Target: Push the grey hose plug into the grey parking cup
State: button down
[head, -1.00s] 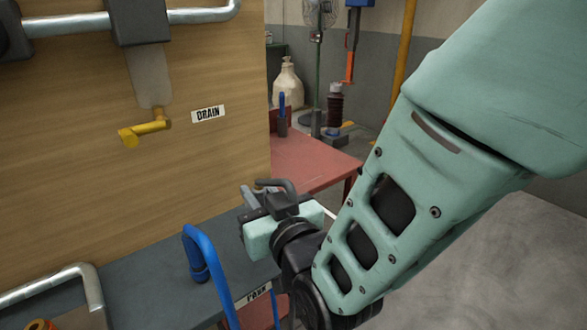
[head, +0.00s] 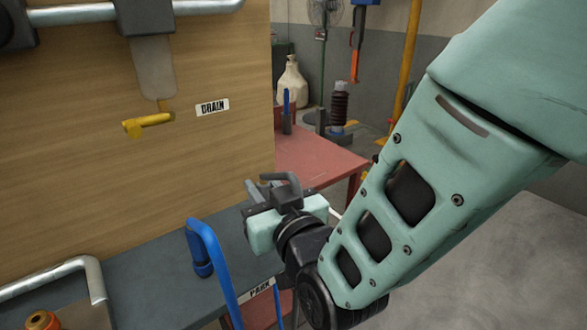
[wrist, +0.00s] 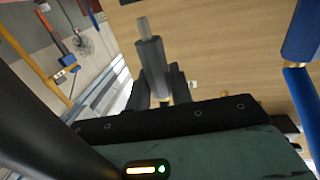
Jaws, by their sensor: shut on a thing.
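My gripper (head: 272,188) is above the right end of the dark grey bench, near the edge of the wooden panel. In the wrist view its dark fingers (wrist: 158,88) are shut on the grey hose plug (wrist: 151,62), a grey cylinder with a thinner, lighter tip pointing away from the gripper. In the head view the dark grey plug and fingers are hard to tell apart. I cannot make out the grey parking cup in either view; a PARK label (head: 261,289) is on the bench's front edge, below my gripper.
A blue hose (head: 217,262) rises from the bench left of my gripper. The wooden panel (head: 80,200) carries a yellow drain valve (head: 150,122) and a DRAIN label (head: 212,107). A red table (head: 315,160) stands behind. Bare floor is at right.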

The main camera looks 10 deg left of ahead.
jog(key=shift+f+b, duration=1.35)
jog(key=shift+f, duration=0.05)
dwell(0.4)
jog(key=c, duration=1.2)
grip_release()
jog(key=shift+o, duration=0.2)
jog(key=p+v, duration=1.6)
jog(key=v, duration=0.1)
jog(key=shift+d, duration=0.2)
jog(key=shift+s, duration=0.1)
